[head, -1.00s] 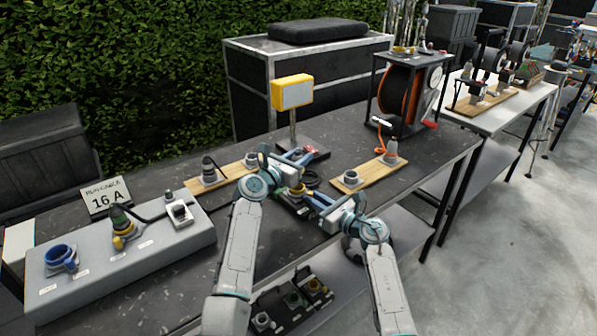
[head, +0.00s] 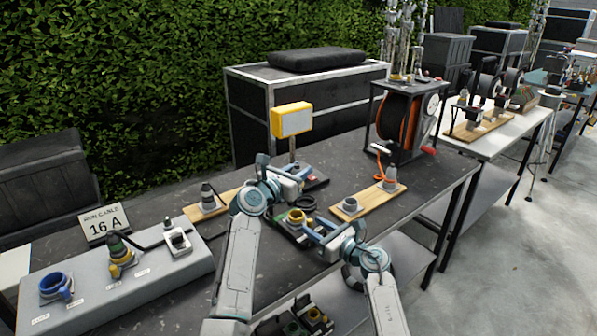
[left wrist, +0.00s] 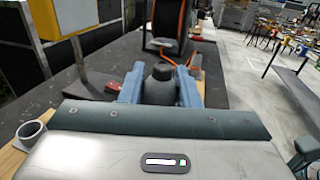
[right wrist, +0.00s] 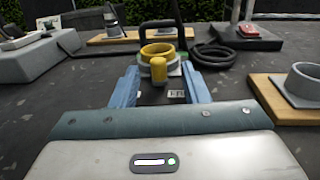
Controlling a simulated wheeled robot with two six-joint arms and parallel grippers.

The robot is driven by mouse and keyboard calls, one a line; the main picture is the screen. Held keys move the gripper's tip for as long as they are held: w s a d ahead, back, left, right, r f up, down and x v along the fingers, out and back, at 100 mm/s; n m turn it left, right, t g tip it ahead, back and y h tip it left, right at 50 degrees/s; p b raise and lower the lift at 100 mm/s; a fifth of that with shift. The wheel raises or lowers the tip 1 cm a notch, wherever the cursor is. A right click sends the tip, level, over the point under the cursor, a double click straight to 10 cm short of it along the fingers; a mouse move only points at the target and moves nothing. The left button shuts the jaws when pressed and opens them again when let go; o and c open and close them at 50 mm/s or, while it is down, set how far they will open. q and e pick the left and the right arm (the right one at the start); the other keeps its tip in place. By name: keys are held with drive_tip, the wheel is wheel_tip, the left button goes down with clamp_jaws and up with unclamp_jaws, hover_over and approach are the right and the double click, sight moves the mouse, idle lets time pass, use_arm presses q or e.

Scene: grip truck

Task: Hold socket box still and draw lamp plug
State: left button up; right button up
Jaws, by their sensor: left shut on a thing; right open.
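The socket box (head: 290,231) is a small dark box on the table with a yellow round socket (head: 297,215) on top. In the right wrist view the socket (right wrist: 158,54) looks open, with no plug in it. My right gripper (right wrist: 163,88) is open, its blue fingers apart in front of the box; I cannot tell whether they touch it. My left gripper (head: 306,179) is shut on a dark grey plug (left wrist: 160,85), seen between its fingers in the left wrist view. The plug is above and apart from the socket. The yellow lamp (head: 291,119) stands behind.
A grey panel (head: 95,293) stands at the left, a cable reel (head: 393,117) at the back right. Bare tabletop lies in front.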

drive_tip(key=v, duration=1.2)
drive_tip(key=shift+w, duration=0.1)
